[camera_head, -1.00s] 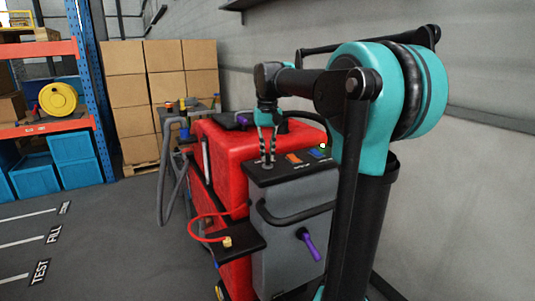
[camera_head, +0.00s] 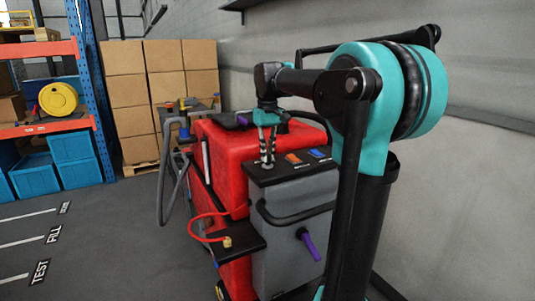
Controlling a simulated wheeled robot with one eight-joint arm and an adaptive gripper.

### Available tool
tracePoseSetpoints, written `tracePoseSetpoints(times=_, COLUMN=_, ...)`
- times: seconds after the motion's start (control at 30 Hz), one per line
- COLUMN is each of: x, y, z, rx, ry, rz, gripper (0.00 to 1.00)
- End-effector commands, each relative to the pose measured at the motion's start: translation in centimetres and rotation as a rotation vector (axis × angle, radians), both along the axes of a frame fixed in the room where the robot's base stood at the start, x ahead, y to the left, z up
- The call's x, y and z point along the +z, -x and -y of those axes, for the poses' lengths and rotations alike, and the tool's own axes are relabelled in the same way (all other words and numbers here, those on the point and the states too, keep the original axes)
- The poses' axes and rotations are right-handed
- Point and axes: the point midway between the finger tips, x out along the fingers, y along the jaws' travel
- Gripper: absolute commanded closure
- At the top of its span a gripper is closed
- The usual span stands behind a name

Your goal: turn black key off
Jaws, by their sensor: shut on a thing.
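The red and grey scrubber (camera_head: 230,158) stands ahead of me, with a black control panel (camera_head: 304,163) on top of its grey front. My gripper (camera_head: 267,163) points straight down at the left end of this panel. Its fingers are closed together at the panel surface, around a small thing where the black key would be. The key itself is hidden by the fingertips, so I cannot see which way it is turned. An orange switch (camera_head: 293,158) and a blue switch (camera_head: 317,153) sit to the right of the fingers on the panel.
A purple handle (camera_head: 308,244) sticks out of the grey front. A black side shelf (camera_head: 236,242) carries a yellow fitting (camera_head: 228,242) with a red hose. Stacked cartons (camera_head: 128,98) and a rack (camera_head: 45,128) stand behind left. Floor at left is clear.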

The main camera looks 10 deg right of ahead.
Motion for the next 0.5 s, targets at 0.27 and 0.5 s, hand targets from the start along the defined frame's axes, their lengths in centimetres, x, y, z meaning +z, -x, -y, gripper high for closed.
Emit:
tracePoseSetpoints(times=0.27, x=0.03, y=-0.04, z=0.00, rx=0.000, ry=0.000, rz=0.001, gripper=0.72)
tracePoseSetpoints(times=0.5, x=0.01, y=-0.02, z=0.00, rx=-0.001, ry=0.000, rz=0.000, gripper=0.68)
